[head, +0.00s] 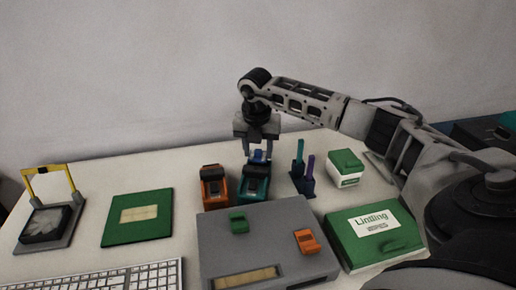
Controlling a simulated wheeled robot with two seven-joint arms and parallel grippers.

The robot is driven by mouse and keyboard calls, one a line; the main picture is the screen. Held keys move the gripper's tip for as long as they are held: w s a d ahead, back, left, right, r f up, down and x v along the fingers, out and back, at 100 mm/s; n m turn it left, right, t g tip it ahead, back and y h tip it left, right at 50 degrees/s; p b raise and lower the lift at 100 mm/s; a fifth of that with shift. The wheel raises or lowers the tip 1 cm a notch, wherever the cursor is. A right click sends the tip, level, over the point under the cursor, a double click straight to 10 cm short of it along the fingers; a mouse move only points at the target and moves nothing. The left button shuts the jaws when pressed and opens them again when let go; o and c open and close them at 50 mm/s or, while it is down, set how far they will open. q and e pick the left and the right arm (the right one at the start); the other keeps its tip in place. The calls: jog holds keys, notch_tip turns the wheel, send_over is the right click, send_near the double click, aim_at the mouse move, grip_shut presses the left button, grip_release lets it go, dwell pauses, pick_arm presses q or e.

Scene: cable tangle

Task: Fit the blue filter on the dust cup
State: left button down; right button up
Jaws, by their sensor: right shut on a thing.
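My right gripper (257,150) points down at the middle of the table, shut on a small blue piece (258,156) that looks like the blue filter. The blue piece is right above the back of a teal block-like holder (254,186) with a dark top; I cannot tell whether they touch. An orange holder (214,188) of similar shape stands just left of it. I cannot tell for sure which one is the dust cup. My left gripper is not in view.
A grey box (222,259) with green and orange pieces stands in front. A green box (343,252) labelled Lintling, a small green-and-white box (346,168) and a stand with upright pegs (303,183) are right. A green mat (117,231), yellow-handled device (45,245) and keyboard (130,277) are left.

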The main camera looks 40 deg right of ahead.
jog(key=shift+f, duration=0.25)
jog(key=shift+f+b, duration=0.45)
jog(key=shift+f, duration=0.15)
jog(key=o, duration=1)
jog(key=shift+o, duration=0.2)
jog(key=shift+r, duration=0.2)
jog(key=shift+r+p, duration=0.9)
jog(key=shift+r, duration=0.05)
jog(key=shift+r, duration=0.15)
